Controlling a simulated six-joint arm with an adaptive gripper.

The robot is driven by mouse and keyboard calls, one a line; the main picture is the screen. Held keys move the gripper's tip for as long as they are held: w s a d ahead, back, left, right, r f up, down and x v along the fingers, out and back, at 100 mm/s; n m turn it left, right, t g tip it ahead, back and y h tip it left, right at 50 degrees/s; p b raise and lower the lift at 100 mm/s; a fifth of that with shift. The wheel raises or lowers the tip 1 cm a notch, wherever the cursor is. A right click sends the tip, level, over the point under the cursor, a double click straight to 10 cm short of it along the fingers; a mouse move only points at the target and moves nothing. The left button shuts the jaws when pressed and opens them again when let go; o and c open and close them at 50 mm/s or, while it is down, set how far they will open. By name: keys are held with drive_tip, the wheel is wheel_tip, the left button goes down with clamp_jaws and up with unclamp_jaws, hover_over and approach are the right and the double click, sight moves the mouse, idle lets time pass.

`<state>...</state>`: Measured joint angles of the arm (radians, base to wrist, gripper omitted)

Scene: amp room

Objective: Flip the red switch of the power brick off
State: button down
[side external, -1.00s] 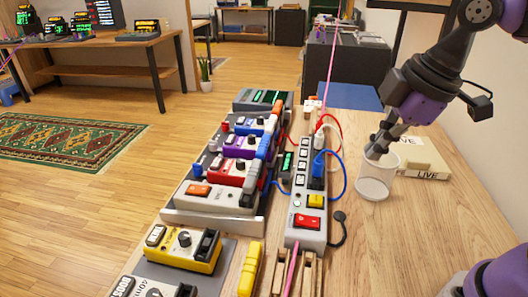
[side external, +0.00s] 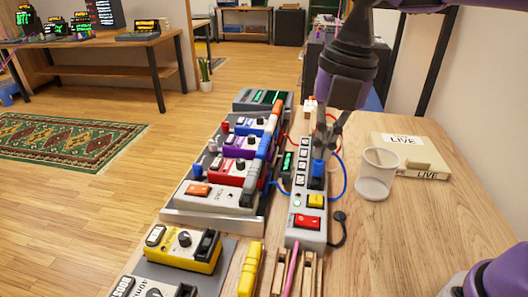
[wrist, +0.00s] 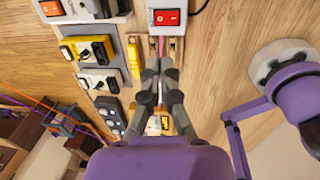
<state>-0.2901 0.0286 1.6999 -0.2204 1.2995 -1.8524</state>
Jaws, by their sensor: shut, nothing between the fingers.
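The power brick (side external: 301,205) is a long light-grey strip on the wooden table, with several sockets and plugs. Its red switch (side external: 306,222) sits at the near end, below a yellow block. In the wrist view the red switch (wrist: 167,17) is at the top middle, beyond the fingertips. My gripper (side external: 323,148) is shut and empty, pointing down over the far part of the brick, near the blue plug. Its fingers hide some of the sockets there; I cannot tell if they touch anything. The gripper also shows in the wrist view (wrist: 157,66), fingers together.
A pedalboard with several pedals (side external: 205,198) lies close on the left. Blue and red cables loop beside the brick.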

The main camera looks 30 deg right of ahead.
sight(302, 218)
drive_tip(key=f, duration=0.9)
drive_tip(key=w+a+f, duration=0.1)
drive_tip(key=f, duration=0.3)
drive_tip(key=shift+w+f, duration=0.1)
drive_tip(key=shift+f, duration=0.2)
drive_tip(key=shift+a, duration=0.1)
drive_tip(key=shift+f, duration=0.3)
drive_tip(key=shift+s+d+r, duration=0.2)
drive_tip(key=shift+s+d, duration=0.3)
wheel_tip(302, 218, up, 14)
drive_tip(key=w+a, duration=0.1)
